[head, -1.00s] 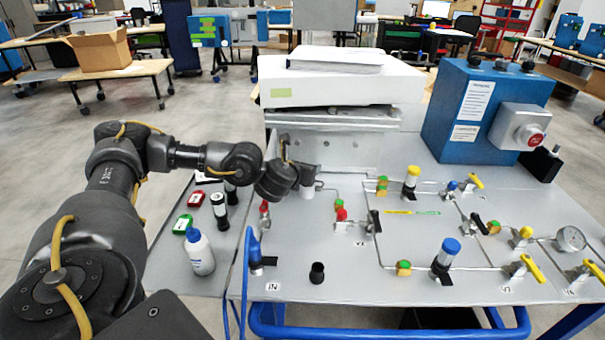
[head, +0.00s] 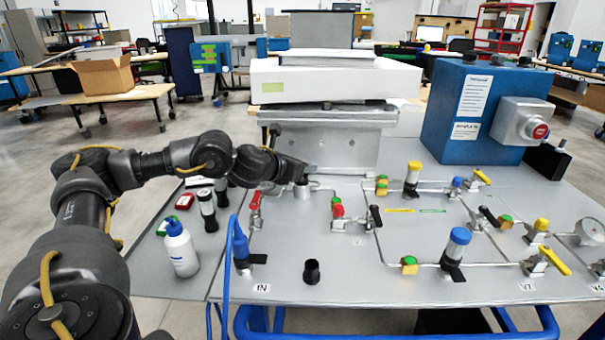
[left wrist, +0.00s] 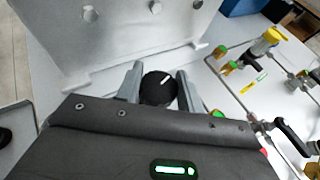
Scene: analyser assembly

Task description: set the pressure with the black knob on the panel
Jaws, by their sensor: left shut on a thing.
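The black knob (left wrist: 158,88) is round with a white pointer mark and sits between my left gripper's two grey fingers (left wrist: 158,86) in the left wrist view. The left gripper is shut on it. In the head view my left gripper (head: 306,172) reaches in from the left to the back of the panel (head: 345,275), over a short silver cylinder (head: 302,191). The knob's top is hidden there by the gripper. The pressure gauge (head: 590,232) is at the panel's right edge, its reading too small to tell. My right gripper is out of view.
A red-handled valve (head: 256,203) stands left of the silver cylinder. A black fitting (head: 312,272) and a blue hose (head: 240,245) are at the front left. A grey block (head: 325,140) rises behind the gripper. A white bottle (head: 180,248) stands left of the panel.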

